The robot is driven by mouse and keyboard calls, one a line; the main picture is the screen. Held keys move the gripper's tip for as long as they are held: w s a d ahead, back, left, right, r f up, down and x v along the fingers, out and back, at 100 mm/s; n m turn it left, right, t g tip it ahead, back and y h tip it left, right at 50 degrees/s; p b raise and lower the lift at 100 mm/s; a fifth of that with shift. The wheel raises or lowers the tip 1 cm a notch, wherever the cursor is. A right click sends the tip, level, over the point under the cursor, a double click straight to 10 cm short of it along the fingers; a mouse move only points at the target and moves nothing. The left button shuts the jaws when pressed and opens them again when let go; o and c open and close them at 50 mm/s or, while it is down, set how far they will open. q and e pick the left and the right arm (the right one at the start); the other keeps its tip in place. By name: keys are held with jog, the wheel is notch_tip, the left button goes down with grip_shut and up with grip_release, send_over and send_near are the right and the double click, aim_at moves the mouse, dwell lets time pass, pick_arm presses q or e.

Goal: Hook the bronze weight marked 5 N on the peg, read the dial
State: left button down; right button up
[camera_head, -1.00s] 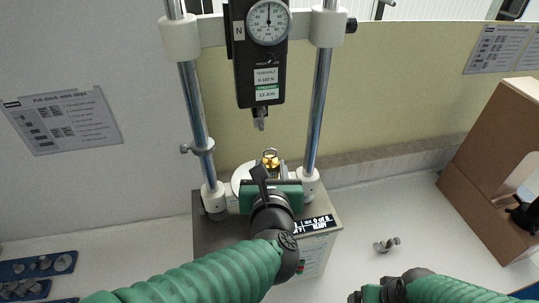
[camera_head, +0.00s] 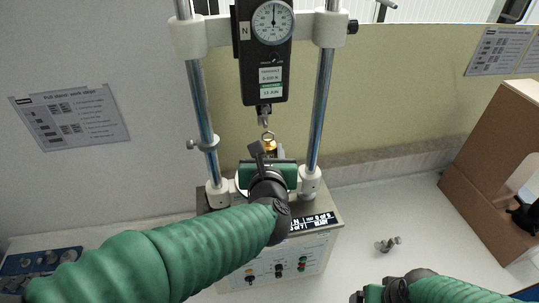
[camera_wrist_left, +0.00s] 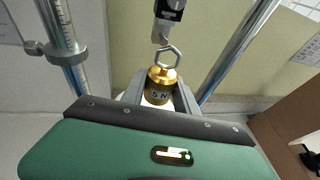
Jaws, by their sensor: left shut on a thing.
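The bronze weight (camera_wrist_left: 160,90) marked 5 N sits upright between the fingers of my left gripper (camera_wrist_left: 158,98), which is shut on it. In the head view the weight (camera_head: 269,146) shows above my wrist, its body partly hidden. Its ring (camera_wrist_left: 168,55) stands just below the peg (camera_wrist_left: 160,32), a small metal hook under the gauge; whether they touch is unclear. The peg (camera_head: 264,117) also shows in the head view. The dial (camera_head: 272,22) has its needle pointing about straight up. My right gripper (camera_head: 372,294) is at the bottom edge, its fingers unclear.
Two steel columns (camera_head: 319,105) flank the gauge above a metal base (camera_head: 315,243). A small metal part (camera_head: 387,244) lies on the bench at right. A brown box (camera_head: 490,165) stands at far right. A blue tray (camera_head: 40,262) with round pieces is at lower left.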

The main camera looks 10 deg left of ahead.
pick_arm(q)
jog(key=shift+w, duration=0.6)
jog(key=shift+w+a, duration=0.2)
jog(key=shift+w, duration=0.4)
jog(key=w, duration=0.1)
jog(key=w+a, duration=0.1)
jog(key=shift+w+a+f, duration=0.25)
jog(key=shift+w, duration=0.15)
jog(key=shift+s, duration=0.1)
jog(key=c, duration=0.9)
grip_release()
jog(key=shift+o, duration=0.2)
